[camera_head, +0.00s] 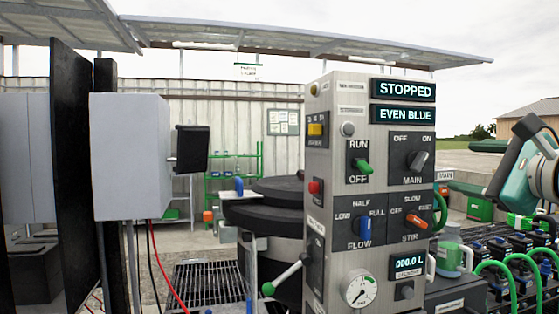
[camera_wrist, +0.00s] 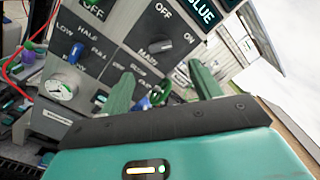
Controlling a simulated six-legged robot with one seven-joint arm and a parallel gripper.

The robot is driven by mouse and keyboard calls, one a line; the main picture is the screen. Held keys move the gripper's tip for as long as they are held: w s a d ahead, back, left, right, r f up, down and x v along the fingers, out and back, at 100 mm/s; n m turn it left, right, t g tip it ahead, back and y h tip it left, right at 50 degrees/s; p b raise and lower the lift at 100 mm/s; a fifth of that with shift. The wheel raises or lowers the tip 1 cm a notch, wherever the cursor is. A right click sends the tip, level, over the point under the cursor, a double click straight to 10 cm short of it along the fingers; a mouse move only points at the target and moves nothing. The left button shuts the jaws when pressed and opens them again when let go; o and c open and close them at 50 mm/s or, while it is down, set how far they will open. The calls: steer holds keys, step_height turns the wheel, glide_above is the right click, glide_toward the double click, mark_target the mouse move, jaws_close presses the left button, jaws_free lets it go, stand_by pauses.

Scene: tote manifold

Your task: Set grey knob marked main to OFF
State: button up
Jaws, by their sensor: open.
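The grey knob marked MAIN (camera_head: 418,160) is on a black plate at the upper right of the panel front. OFF is printed at its upper left and ON at its upper right. Its handle tilts to the upper right, toward ON. In the wrist view the grey knob (camera_wrist: 160,46) shows beyond the fingertips, with OFF and ON above it. My gripper (camera_wrist: 162,75) has two green fingers spread apart with nothing between them, and they appear short of the knob. In the head view part of my teal arm shows at the right edge, apart from the panel.
The panel (camera_head: 340,200) also has a green RUN/OFF knob (camera_head: 361,165), a blue FLOW knob (camera_head: 365,229) and an orange STIR knob (camera_head: 416,221). The displays read STOPPED and EVEN BLUE. Green hoses (camera_head: 500,268) and several bottles crowd the lower right.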

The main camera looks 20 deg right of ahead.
mark_target(422, 162)
steer(key=w, duration=0.3)
steer(key=w+d, duration=0.1)
steer(key=w, duration=0.7)
steer(key=shift+w+d, duration=0.2)
steer(key=shift+c, duration=0.4)
steer(key=c, duration=0.9)
